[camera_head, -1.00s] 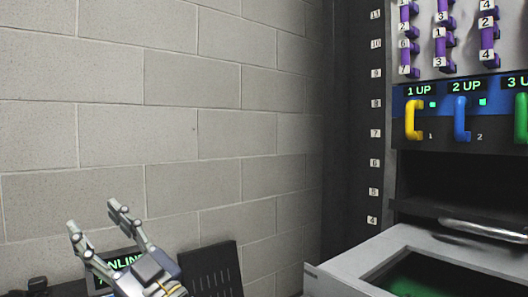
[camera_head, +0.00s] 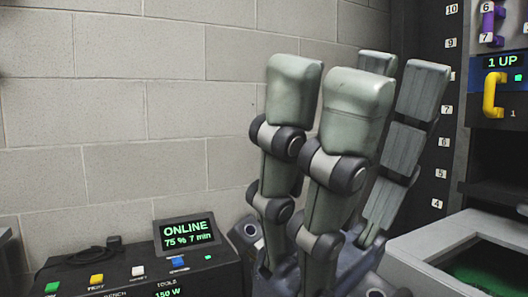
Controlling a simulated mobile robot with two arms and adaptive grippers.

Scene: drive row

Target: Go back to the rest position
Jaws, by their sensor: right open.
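My right gripper (camera_head: 362,84) stands large and close to the camera, right of the middle. Its grey fingers point up and are spread apart, with nothing between them. It hides part of the block wall and of the rack's left side. My left gripper does not show.
A black console (camera_head: 120,275) with coloured buttons and an ONLINE display (camera_head: 187,233) stands at the lower left. At the right are a dark rack with number labels, a yellow handle (camera_head: 490,95) and a grey open-topped bin (camera_head: 425,240) with a green inside. A block wall (camera_head: 130,110) stands behind.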

